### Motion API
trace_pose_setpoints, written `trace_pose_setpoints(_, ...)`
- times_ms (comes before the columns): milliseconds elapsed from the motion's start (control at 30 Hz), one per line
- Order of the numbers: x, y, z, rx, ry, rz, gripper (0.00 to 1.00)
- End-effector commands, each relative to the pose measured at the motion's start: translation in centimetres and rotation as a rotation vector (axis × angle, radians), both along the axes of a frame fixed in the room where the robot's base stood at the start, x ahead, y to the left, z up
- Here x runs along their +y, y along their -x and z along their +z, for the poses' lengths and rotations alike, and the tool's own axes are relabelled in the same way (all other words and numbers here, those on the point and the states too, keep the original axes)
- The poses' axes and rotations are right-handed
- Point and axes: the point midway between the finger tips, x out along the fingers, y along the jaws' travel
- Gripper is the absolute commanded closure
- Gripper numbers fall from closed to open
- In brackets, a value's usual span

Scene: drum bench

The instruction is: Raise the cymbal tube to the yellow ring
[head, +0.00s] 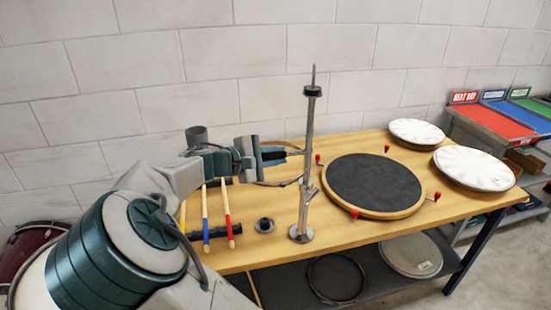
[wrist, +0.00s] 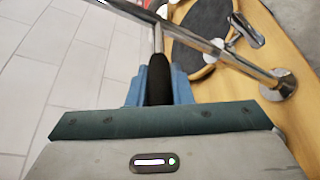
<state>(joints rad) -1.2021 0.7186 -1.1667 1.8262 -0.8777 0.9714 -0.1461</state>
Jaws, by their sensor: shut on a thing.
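The cymbal stand (head: 307,150) stands upright on the bench, with a round chrome foot (head: 301,233) and a black piece near its tip. A small clamp lever (head: 309,190) sits partway up its tube. My gripper (head: 280,153) is left of the tube, its blue fingers shut on a black side handle (head: 272,156). In the wrist view the black handle (wrist: 159,78) lies between the fingers, and a thin rod runs from it to the silver tube (wrist: 210,48). I cannot make out a yellow ring in either view.
A round black drum pad (head: 373,185) with red lugs lies right of the stand. Two white drumheads (head: 416,132) are farther right. Drumsticks (head: 228,215) and a small black knob (head: 265,225) lie left of the foot. Coloured trays (head: 490,121) stand beyond the bench (head: 340,236).

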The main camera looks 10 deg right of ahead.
Motion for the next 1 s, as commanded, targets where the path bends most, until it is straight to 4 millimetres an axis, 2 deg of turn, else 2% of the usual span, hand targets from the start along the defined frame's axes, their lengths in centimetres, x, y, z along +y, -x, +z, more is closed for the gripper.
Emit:
trace_pose_setpoints(33, 0.0, -0.1, 2.0, -0.005, 0.0, 0.002, 1.0)
trace_pose_setpoints(400, 0.0, -0.1, 7.9, -0.005, 0.0, 0.002, 1.0)
trace_pose_setpoints(600, 0.0, -0.1, 9.1, -0.005, 0.001, 0.002, 1.0)
trace_pose_setpoints(933, 0.0, -0.1, 9.0, -0.005, 0.002, 0.003, 1.0)
trace_pose_setpoints(967, 0.0, -0.1, 9.0, -0.005, 0.002, 0.003, 0.73)
trace_pose_setpoints(1000, 0.0, -0.1, 9.0, -0.003, 0.002, 0.002, 0.62)
